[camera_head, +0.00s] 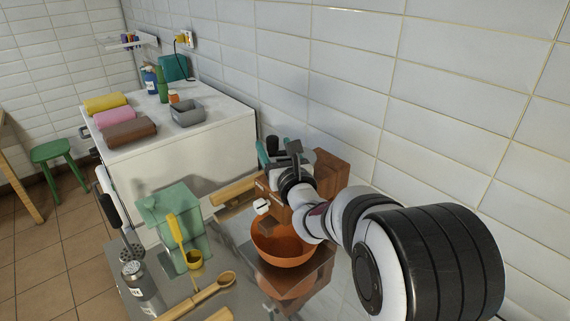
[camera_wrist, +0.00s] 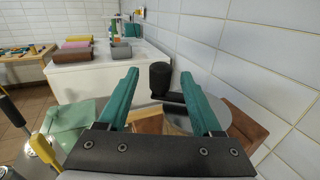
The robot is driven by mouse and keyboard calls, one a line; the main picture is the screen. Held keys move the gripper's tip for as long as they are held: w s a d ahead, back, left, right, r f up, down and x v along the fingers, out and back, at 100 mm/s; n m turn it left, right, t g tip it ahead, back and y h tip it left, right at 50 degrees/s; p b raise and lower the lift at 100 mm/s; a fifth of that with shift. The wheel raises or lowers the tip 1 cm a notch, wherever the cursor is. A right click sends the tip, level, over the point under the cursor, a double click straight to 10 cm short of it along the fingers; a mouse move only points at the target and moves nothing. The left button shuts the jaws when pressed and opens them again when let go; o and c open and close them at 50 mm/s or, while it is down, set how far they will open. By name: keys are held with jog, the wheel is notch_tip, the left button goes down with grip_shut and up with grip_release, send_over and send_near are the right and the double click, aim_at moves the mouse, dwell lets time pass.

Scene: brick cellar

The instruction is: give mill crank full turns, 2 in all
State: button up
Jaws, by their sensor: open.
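The mill is a brown wooden box (camera_head: 330,172) near the tiled wall, partly hidden behind my arm. It shows in the wrist view below and right of the fingers (camera_wrist: 248,128). Its crank has a black upright knob (camera_wrist: 160,77) on a dark arm (camera_wrist: 173,97); the knob also shows in the head view (camera_head: 272,144). My gripper (camera_wrist: 160,73) is open, with teal fingers on either side of the knob and gaps at both sides. In the head view my gripper (camera_head: 283,150) is above the mill. Part of the crank is hidden by my gripper.
A green container (camera_head: 165,212), yellow ladle (camera_head: 175,232), wooden spoon (camera_head: 215,287) and steel shaker (camera_head: 140,284) are to the left. A white cabinet (camera_head: 210,155) stands behind. The tiled wall is close on the right.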

jog(key=v, duration=1)
jog(key=w+a+n+g+y, duration=0.1)
jog(key=w+a, duration=0.1)
jog(key=w, duration=0.2)
jog(key=w+a+n+g+y, duration=0.1)
jog(key=w+a+y, duration=0.1)
jog(key=w, duration=0.3)
jog(key=w+a+n+y, duration=0.1)
jog(key=w+a, duration=0.1)
jog(key=w, duration=0.3)
jog(key=shift+a+f+n+g+y, duration=0.1)
jog(key=shift+a+n+g+y, duration=0.2)
jog(key=shift+a+g+y, duration=0.1)
grip_shut()
